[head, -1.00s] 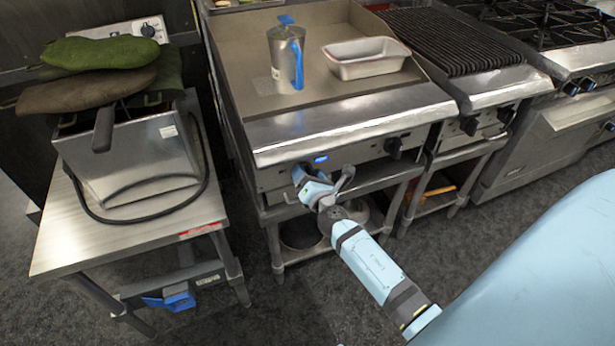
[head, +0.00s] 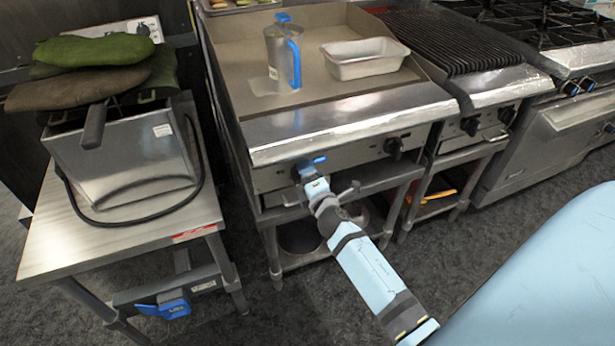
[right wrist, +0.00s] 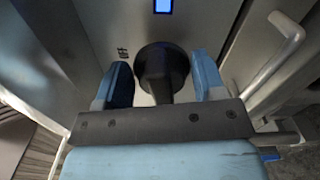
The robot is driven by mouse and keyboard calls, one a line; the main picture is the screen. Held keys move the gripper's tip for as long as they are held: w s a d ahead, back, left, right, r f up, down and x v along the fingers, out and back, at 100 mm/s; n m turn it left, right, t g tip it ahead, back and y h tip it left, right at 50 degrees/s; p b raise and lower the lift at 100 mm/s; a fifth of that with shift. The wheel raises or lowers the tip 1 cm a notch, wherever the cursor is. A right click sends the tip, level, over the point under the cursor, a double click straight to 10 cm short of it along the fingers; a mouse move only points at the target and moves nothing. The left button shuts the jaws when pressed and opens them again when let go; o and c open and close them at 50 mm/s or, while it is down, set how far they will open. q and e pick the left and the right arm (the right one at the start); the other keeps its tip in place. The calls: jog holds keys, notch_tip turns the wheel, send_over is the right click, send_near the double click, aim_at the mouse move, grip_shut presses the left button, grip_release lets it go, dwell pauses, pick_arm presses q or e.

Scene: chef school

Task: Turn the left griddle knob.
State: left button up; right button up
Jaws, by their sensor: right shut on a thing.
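The griddle (head: 345,125) has a steel front panel with dark knobs. The left griddle knob (right wrist: 158,62) is round and black with a grip bar, and it sits between my right gripper's two blue fingers in the right wrist view. My right gripper (right wrist: 163,80) is shut on this knob. In the head view my right gripper (head: 311,172) is at the left part of the panel and hides most of the knob. The right griddle knob (head: 393,147) is in plain view. A small blue display (right wrist: 162,6) is above the left knob. My left gripper is not in view.
A pitcher (head: 284,58) and a metal loaf pan (head: 365,60) stand on the griddle. A drawer handle (right wrist: 275,60) is close to my right gripper's right side. A steel side table (head: 70,245) stands at the left, and a grill (head: 450,45) at the right.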

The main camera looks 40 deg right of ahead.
jog(key=shift+f, duration=0.1)
dwell(0.4)
jog(key=o, duration=0.5)
jog(key=shift+o, duration=0.2)
jog(key=shift+s, duration=0.15)
